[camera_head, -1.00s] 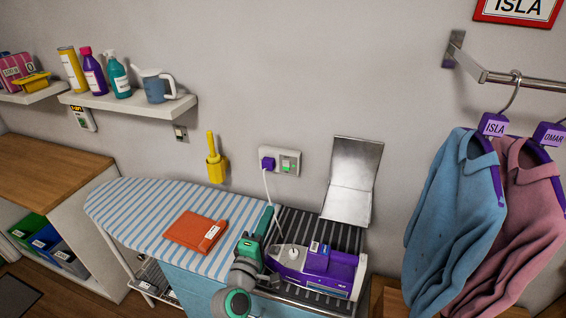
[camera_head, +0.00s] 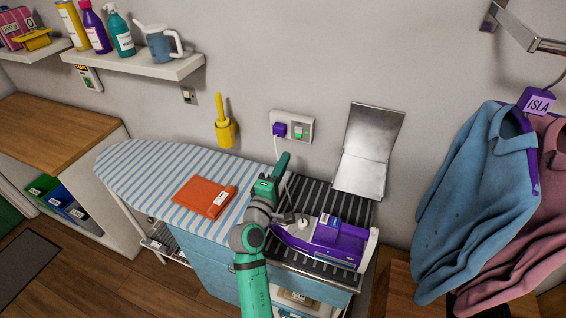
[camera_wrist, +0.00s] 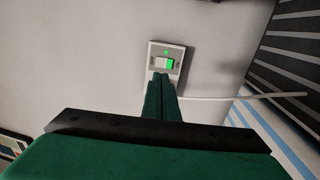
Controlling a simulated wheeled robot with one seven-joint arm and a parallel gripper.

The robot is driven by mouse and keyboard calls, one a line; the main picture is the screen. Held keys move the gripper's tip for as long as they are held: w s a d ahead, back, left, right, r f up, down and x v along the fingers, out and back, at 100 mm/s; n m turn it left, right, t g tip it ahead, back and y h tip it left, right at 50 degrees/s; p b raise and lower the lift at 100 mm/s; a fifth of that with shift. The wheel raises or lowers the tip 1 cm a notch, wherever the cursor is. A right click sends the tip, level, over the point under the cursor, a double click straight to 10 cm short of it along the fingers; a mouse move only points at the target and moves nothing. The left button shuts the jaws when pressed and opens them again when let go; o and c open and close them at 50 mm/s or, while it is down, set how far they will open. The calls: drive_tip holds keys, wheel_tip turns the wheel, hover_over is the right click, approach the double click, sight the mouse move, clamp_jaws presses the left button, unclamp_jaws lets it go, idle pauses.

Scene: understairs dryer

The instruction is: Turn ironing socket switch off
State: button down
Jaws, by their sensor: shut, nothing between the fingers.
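The white ironing socket (camera_head: 306,124) is on the wall above the ironing board. A purple plug (camera_head: 279,129) sits in its left side, and the switch (camera_head: 299,132) with green on it is on the right. In the wrist view the switch (camera_wrist: 169,63) shows a white and green rocker below a small green light. My gripper (camera_head: 285,156) is shut and empty, just below the socket in the head view. I see no clear contact with the switch.
A purple iron (camera_head: 325,240) rests on the dark striped stand beside my arm. The white cord (camera_head: 276,150) hangs from the plug close to my gripper. A metal panel (camera_head: 366,150) stands right of the socket, and a yellow holder (camera_head: 224,132) is left.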

sight(299, 129)
drive_tip(key=x, duration=1)
drive_tip(key=shift+w, duration=0.35)
drive_tip(key=shift+w+d+r, duration=0.1)
drive_tip(key=shift+w+r, duration=0.05)
drive_tip(key=shift+r, duration=0.1)
drive_tip(key=shift+s, duration=0.3)
drive_tip(key=r+v, duration=0.3)
drive_tip(key=v, duration=1)
drive_tip(key=shift+s, duration=0.25)
